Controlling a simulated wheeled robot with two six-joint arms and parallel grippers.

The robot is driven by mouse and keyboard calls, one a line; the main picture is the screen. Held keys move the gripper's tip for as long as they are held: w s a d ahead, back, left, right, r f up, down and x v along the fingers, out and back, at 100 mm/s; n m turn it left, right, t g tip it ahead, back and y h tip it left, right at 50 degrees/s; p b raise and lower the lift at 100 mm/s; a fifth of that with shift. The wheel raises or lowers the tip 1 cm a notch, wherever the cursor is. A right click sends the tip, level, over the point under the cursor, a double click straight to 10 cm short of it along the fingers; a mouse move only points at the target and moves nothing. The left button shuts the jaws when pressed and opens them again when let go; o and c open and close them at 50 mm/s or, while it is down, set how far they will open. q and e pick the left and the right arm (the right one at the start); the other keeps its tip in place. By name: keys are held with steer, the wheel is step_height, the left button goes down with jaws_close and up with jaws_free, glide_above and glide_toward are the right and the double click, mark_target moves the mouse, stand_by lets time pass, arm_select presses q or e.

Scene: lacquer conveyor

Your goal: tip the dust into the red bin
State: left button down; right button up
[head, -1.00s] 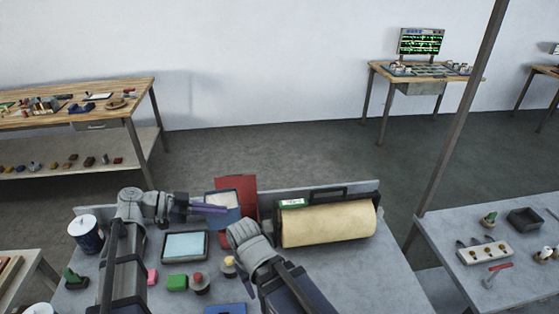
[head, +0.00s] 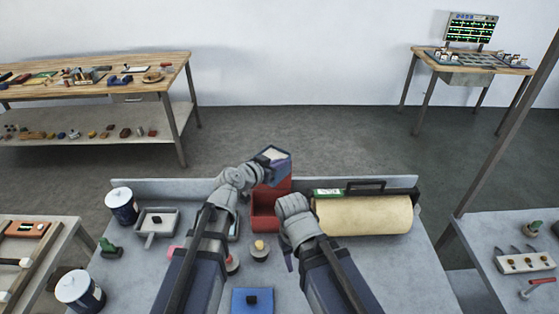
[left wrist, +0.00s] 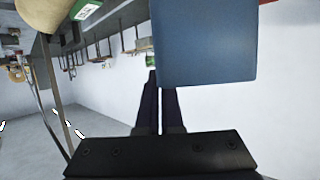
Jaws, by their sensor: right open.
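The blue dustpan (head: 274,163) is up over the red bin (head: 264,210) at the back of the grey table, tilted, with pale stuff visible inside it. My left gripper (left wrist: 160,105) is shut on the dustpan, whose blue flat side (left wrist: 205,48) fills the upper right of the left wrist view. The grip itself is partly hidden in the head view.
The paper roll (head: 362,216) stands right of the bin. A grey pan (head: 157,222) and a blue-and-white can (head: 122,207) lie left. Another can (head: 80,290), a green-handled stamp (head: 110,247), a yellow-topped knob (head: 260,248) and a blue pad (head: 252,300) are nearer. The front right tabletop is clear.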

arm_select(q)
steer(key=shift+w+a+r+n+t+y, duration=0.1)
steer(key=shift+w+r+n+t+y, duration=0.15)
steer(key=shift+n+t+y, duration=0.3)
